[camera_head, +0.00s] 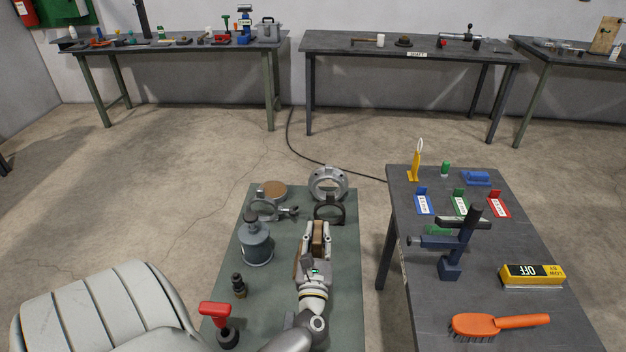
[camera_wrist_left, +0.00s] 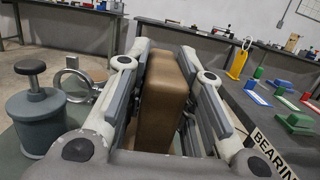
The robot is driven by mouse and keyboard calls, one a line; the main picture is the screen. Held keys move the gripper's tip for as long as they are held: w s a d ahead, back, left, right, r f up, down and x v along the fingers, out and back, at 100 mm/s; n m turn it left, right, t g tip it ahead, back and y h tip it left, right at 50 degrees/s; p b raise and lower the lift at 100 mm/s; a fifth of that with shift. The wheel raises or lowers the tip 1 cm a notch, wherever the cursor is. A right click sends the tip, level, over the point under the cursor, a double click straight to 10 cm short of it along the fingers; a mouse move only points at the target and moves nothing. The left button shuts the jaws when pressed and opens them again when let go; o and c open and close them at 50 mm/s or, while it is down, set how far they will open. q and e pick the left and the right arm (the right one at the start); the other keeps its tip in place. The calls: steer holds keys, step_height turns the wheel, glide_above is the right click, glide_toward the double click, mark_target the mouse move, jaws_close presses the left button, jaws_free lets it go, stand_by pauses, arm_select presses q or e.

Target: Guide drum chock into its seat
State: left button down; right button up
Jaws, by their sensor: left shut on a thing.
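My left gripper (camera_head: 317,229) is over the green-topped bench and shut on a brown block, which I take for the drum chock (camera_head: 318,242). In the left wrist view the chock (camera_wrist_left: 160,100) stands upright between the two finger pads. Its lower end is hidden by the gripper. Just beyond the fingertips in the head view is a dark bracket (camera_head: 330,221), with a grey metal ring housing (camera_head: 328,171) behind it. I cannot tell which part is the seat, or whether the chock touches anything. My right gripper is not in view.
On the green bench (camera_head: 350,290) stand a grey oil can (camera_head: 255,245), a round brown disc (camera_head: 274,189), a metal clamp ring (camera_head: 265,208) and a red-handled tool (camera_head: 215,312). The dark table at right holds a blue stand (camera_head: 450,265), a yellow box (camera_head: 531,273) and an orange brush (camera_head: 510,321).

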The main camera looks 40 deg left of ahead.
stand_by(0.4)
arm_select(q)
steer(key=shift+d+r+h, duration=0.3)
steer(key=shift+d, duration=0.15)
steer(key=s+d+r+m+t+h, duration=0.2)
steer(key=s+d+r+m+h, duration=0.2)
steer(key=d, duration=0.6)
steer(key=s+d+r+m+t+h, duration=0.2)
steer(key=s+d+r+m+h, duration=0.2)
steer(key=d, duration=0.7)
step_height(320, 180, up, 2)
steer(key=s+h, duration=0.2)
steer(key=h, duration=0.2)
steer(key=shift+s+r+t, duration=0.25)
steer(key=shift+t, duration=0.05)
